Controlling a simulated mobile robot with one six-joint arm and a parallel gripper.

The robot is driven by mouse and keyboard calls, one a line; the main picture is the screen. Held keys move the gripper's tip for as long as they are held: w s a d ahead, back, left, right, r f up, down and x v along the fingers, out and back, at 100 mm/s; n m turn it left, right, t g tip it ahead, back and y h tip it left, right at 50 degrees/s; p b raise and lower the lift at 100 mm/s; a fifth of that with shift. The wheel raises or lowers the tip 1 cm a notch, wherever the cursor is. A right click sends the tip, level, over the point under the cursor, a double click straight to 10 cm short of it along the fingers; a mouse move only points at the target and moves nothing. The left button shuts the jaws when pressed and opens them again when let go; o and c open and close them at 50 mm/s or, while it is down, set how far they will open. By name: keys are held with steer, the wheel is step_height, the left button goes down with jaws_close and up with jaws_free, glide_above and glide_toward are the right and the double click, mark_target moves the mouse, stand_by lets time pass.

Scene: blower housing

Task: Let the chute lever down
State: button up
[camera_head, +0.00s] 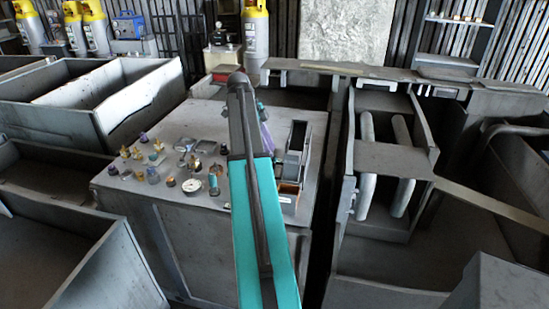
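I cannot pick out the chute lever with certainty. A dark upright frame with slanted sides (296,150) stands on the grey worktop (205,112), just right of my teal arm. I cannot tell whether it is the chute or holds the lever. A small orange-brown block (288,194) sits at its foot. My arm rises through the middle of the picture and covers part of the worktop. Small teal and purple parts show just behind its dark upper end. I cannot make out gripper fingers; the arm hides what lies behind it.
Several small gauges and brass fittings (155,160) cover the worktop's left side. Grey open bins (140,95) stand at left. At right, a housing holds two pale pipes (402,165) under a flat plate, with a long grey bar (490,204) slanting right. Yellow-topped cylinders (255,30) stand behind.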

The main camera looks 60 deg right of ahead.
mark_target(274, 159)
steer(key=shift+p+x, duration=0.75)
steer(key=shift+x, duration=2.05)
jaws_close()
